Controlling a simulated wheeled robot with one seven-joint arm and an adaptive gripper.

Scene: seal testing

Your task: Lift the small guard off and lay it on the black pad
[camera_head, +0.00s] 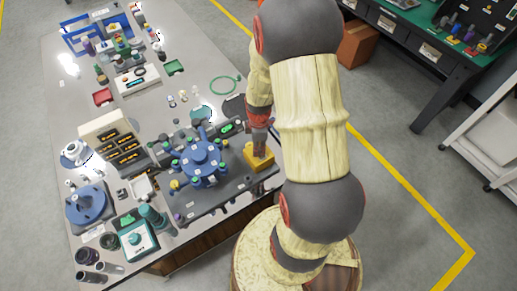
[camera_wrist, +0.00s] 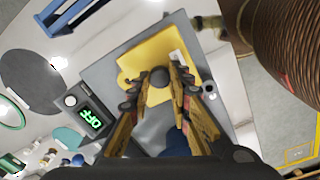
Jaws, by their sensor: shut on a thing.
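The small guard is a yellow block-like cover (camera_head: 259,158) at the right edge of the dark base plate in the head view. It fills the upper middle of the wrist view (camera_wrist: 140,58), with a dark round knob (camera_wrist: 159,77) on top. My gripper (camera_wrist: 159,82) is shut on the guard by this knob, one finger on each side. In the head view my gripper (camera_head: 261,143) points down onto the guard, partly hidden by my arm. I cannot tell whether the guard touches the plate. The black pad (camera_head: 234,106) lies flat on the table beyond it, also in the wrist view (camera_wrist: 30,68).
A blue round fixture (camera_head: 201,158) with several clamps stands left of the guard on the base plate (camera_head: 200,200). A box with a green display reading OFF (camera_wrist: 87,116) sits between guard and pad. A green ring (camera_head: 225,84) and teal disc (camera_head: 200,113) lie near the pad.

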